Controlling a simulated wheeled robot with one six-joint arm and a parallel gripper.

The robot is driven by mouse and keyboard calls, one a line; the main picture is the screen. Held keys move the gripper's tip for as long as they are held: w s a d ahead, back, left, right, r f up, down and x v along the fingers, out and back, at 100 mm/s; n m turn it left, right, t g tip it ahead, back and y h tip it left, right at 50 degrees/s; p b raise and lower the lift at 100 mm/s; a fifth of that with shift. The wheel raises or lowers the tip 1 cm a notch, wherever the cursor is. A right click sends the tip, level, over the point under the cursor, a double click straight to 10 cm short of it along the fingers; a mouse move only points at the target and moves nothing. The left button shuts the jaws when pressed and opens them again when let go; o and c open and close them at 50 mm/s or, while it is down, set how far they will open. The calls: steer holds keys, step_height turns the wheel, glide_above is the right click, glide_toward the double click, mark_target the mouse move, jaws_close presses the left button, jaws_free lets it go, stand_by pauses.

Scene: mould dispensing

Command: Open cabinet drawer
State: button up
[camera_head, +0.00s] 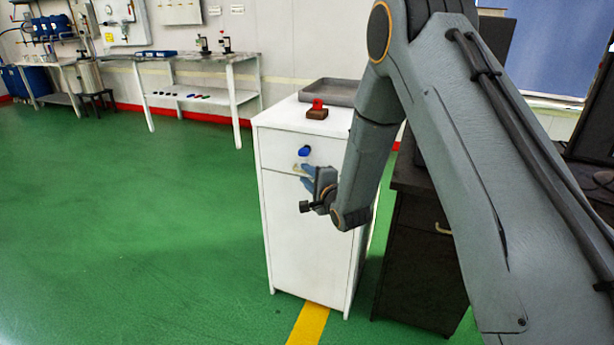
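A white cabinet (300,235) stands in the middle of the view, with a drawer (277,152) at its top. The drawer looks shut, its front level with the cabinet front. A blue knob (304,151) sits on the drawer front. My gripper (304,170) is in front of the cabinet, just below the knob in the picture. Its fingers point toward the drawer front and appear apart from the knob, but the depth between them is unclear. The fingers are small and overlap, so I cannot tell whether they are open. My arm hides the cabinet's right side.
A dark cabinet (422,265) stands close on the right. A white table (190,62) is at the back left. The green floor on the left is clear.

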jaws_close()
stand_by(1.5)
